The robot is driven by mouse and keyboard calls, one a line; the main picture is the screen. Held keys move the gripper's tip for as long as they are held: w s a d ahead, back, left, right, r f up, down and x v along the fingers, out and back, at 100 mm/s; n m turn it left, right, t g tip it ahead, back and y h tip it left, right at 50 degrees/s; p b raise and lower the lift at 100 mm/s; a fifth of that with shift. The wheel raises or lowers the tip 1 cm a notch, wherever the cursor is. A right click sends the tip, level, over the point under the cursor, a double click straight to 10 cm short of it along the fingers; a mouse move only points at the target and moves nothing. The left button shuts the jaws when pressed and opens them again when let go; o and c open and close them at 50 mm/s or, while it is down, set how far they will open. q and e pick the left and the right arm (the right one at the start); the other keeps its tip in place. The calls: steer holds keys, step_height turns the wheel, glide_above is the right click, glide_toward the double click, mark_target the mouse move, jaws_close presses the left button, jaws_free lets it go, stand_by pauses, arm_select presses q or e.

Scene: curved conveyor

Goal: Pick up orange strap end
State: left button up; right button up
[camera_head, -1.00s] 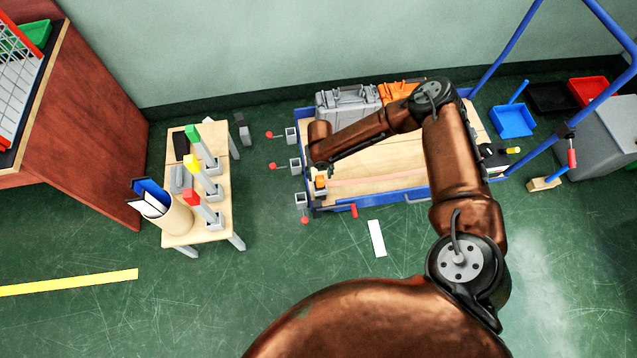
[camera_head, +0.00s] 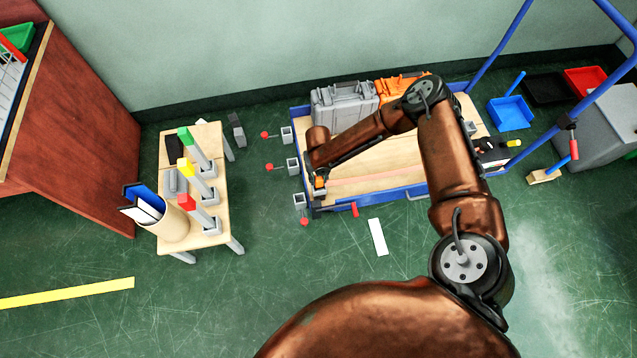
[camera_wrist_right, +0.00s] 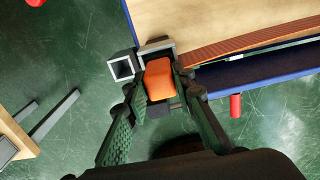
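The orange strap end (camera_wrist_right: 158,80) is a small block at the corner of the blue-edged cart, in a grey holder. In the right wrist view it lies between the fingertips of my right gripper (camera_wrist_right: 155,92), which is open with its fingers spread either side. I cannot tell whether either finger touches it. In the head view the strap end (camera_head: 320,183) shows as a small orange patch below my right wrist, and the fingers are mostly hidden. An orange strap (camera_wrist_right: 245,42) runs along the cart's board. My left gripper is not in view.
The blue-edged cart (camera_head: 385,195) carries a grey case (camera_head: 343,105) and an orange case (camera_head: 398,88) at the back. Square grey brackets with red knobs stick out on its left.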

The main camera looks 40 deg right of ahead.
jaws_close()
